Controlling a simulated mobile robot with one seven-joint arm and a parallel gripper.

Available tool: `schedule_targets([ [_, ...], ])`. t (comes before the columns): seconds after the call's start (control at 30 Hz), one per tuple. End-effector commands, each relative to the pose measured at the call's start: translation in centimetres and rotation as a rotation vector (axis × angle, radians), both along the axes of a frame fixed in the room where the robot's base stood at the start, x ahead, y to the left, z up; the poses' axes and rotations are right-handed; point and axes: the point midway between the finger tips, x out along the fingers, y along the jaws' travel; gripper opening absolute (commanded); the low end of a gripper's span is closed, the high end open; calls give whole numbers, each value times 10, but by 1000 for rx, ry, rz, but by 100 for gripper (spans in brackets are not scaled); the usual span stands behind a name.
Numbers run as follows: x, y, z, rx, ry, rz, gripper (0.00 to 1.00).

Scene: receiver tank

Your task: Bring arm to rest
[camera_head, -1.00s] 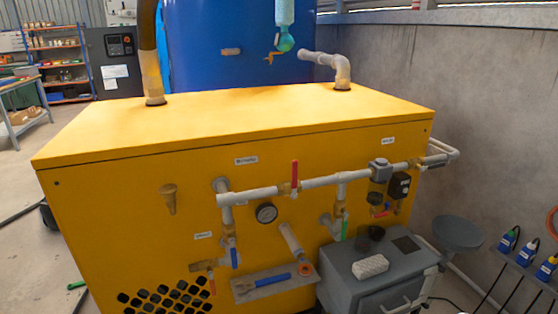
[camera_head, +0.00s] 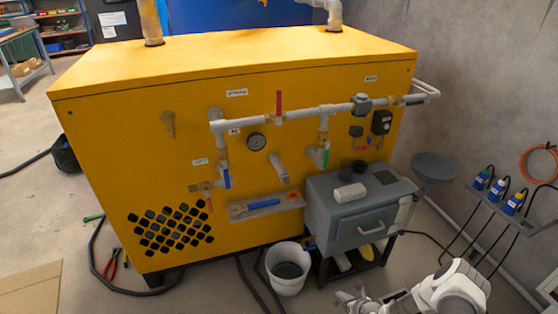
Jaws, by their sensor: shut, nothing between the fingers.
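My gripper (camera_head: 352,299) shows at the bottom right of the head view, at the end of my white and grey arm. It is low in front of the grey cabinet and right of the white bucket. Its fingers are small and partly cut off by the frame's bottom edge. They look shut, and I see nothing held in them. The yellow receiver housing (camera_head: 110,110) stands behind, with white pipes and a red-handled valve (camera_head: 279,104) on its front.
A white bucket (camera_head: 287,285) stands on the floor left of my gripper. A grey cabinet (camera_head: 338,222) with a white block on top is behind it. Hoses lie on the floor.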

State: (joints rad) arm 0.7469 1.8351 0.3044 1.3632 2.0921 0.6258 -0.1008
Motion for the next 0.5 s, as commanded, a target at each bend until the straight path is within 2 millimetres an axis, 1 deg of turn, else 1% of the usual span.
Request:
schedule_targets([
  [0.07,0,0,0,0,0,0,0],
  [0.13,17,-2,26,-33,-41,64,0],
  [0.27,40,0,71,-92,-107,192,0],
  [0.3,47,1,86,-112,-129,234,0],
  [0.37,57,5,110,-143,-162,301,0],
  [0.4,63,7,127,-166,-186,347,0],
  [0.47,71,12,153,-202,-220,421,0],
  [0.5,76,16,171,-225,-243,470,0],
])
